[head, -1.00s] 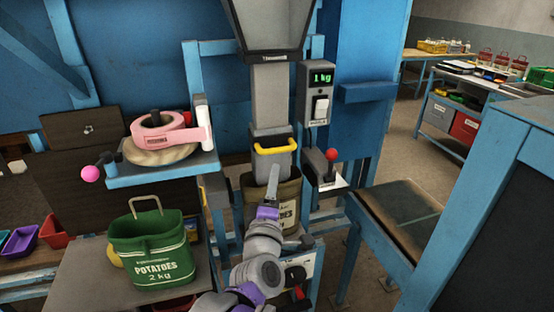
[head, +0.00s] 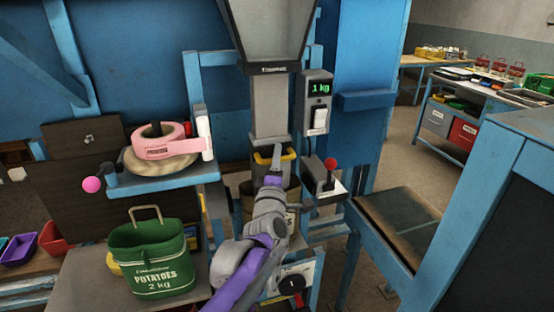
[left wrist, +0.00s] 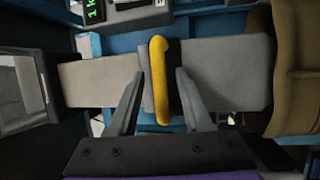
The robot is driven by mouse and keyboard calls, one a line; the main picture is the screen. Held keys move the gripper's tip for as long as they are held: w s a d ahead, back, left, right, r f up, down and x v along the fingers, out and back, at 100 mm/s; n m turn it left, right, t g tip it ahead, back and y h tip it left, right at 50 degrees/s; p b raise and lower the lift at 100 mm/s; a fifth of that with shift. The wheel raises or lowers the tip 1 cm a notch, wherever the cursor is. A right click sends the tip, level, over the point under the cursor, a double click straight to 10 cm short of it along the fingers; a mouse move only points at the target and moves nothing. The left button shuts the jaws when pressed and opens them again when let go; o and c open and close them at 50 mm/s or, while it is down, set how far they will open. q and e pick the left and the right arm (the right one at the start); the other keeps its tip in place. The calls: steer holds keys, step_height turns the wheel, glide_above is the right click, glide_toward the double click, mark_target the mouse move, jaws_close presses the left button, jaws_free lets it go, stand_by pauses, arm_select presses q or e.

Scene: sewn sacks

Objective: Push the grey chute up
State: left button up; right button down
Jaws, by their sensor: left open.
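The grey chute (head: 262,178) is a sleeve on the lower end of a paler grey spout (head: 268,115), with a yellow handle (head: 261,158) on its front. In the left wrist view the chute (left wrist: 232,75) lies sideways, with the handle (left wrist: 160,82) upright across it. My left gripper (head: 281,160) is in front of the chute. Its open fingers (left wrist: 158,88) stand on either side of the handle, apart from each other. My arm hides part of the chute and the handle in the head view. My right gripper is not in view.
A brown sack (head: 248,205) hangs around the chute's lower end. A scale box (head: 319,95) reading 1 kg and a red-knobbed lever (head: 330,165) are at the right. A green potato sack (head: 152,258) and a shelf with pink tape (head: 160,140) are at the left.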

arm_select(q)
jaws_close()
stand_by(1.4)
